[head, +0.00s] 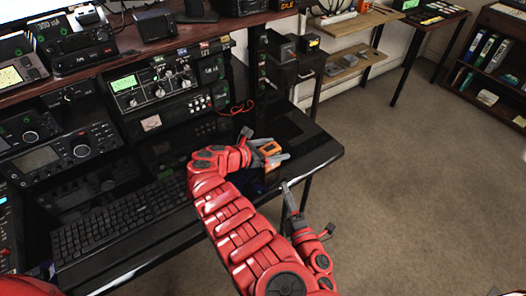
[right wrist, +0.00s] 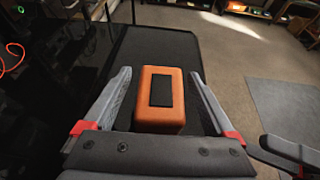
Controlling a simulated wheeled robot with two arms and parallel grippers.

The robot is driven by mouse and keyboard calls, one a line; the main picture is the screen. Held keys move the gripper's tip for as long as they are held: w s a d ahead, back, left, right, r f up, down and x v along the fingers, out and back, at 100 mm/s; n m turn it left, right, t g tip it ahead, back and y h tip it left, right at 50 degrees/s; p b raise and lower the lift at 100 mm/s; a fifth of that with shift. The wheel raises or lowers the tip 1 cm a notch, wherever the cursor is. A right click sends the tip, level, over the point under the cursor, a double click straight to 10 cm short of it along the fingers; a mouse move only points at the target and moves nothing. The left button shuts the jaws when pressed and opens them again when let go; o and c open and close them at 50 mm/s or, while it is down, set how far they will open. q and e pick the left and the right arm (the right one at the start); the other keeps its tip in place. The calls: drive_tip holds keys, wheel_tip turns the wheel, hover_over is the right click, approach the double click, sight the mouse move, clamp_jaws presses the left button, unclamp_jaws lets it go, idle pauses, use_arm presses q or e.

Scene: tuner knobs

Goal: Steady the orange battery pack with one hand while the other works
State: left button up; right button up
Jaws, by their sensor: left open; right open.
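The orange battery pack (head: 270,148) sits near the right end of the black desk. In the right wrist view the pack (right wrist: 160,116) has a dark rectangular patch on its top. My right gripper (head: 281,149) is open around it, one finger on each side; in the right wrist view (right wrist: 160,80) a gap shows between the pack and each finger. My left gripper (head: 287,188) is lower in the head view, open, off the desk's front edge and apart from the pack.
A black keyboard (head: 125,222) lies on the desk to the left. Radio units with knobs (head: 160,85) stand behind it. A red cable (head: 238,108) lies behind the pack. Bare carpet (head: 420,190) is open to the right of the desk.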

drive_tip(key=shift+w+d+f, duration=0.2)
drive_tip(key=shift+w+d, duration=0.05)
drive_tip(key=shift+d, duration=0.1)
clamp_jaws()
use_arm(q)
clamp_jaws()
idle(0.4)
idle(1.5)
